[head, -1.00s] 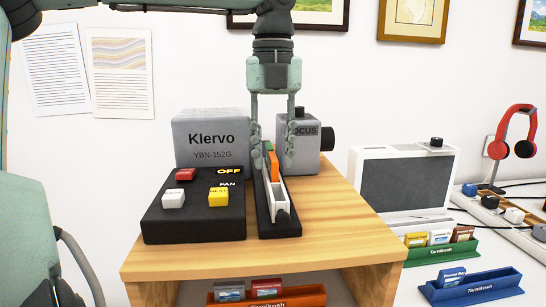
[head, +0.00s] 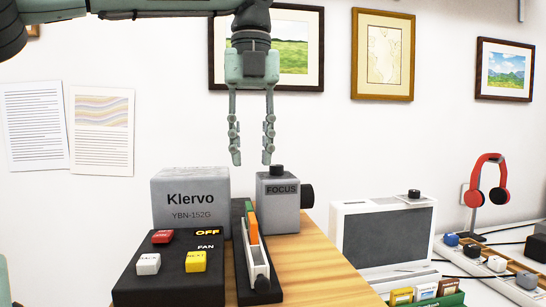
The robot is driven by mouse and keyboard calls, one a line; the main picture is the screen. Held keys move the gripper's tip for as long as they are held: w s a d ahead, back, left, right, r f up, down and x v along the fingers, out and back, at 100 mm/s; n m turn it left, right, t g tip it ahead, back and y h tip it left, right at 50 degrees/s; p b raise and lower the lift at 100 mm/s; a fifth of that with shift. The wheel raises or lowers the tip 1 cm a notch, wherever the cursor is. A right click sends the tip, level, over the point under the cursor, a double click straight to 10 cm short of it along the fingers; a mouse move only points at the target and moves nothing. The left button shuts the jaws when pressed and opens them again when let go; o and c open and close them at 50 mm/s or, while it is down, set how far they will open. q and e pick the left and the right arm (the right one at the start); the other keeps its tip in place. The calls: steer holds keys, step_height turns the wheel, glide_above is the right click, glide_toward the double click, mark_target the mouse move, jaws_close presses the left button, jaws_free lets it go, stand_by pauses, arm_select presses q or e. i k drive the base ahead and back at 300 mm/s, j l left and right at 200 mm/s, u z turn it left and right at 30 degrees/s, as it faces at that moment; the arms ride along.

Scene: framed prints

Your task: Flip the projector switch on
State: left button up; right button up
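The grey projector (head: 190,200), marked Klervo YBN-152G, stands on a wooden stand. Its black control panel (head: 160,278) faces me with a red switch (head: 162,237) beside the yellow word OFF, a white button (head: 149,264) and a yellow button (head: 196,262). A FAN label sits below OFF. A black slide track (head: 242,290) holds a slide carrier with orange, green and white parts (head: 253,228). My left gripper (head: 251,160) is open and empty in the air above the track, its fingers pointing down. My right gripper is not in view.
The FOCUS box (head: 278,210) with a black lens stands right of the track. The wooden top (head: 325,270) is bare at right. A white screen box (head: 384,235), green slide holder (head: 430,300) and red headphones (head: 485,175) stand further right. Framed prints hang behind.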

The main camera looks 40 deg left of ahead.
mark_target(162, 237)
steer(key=k, duration=1.5)
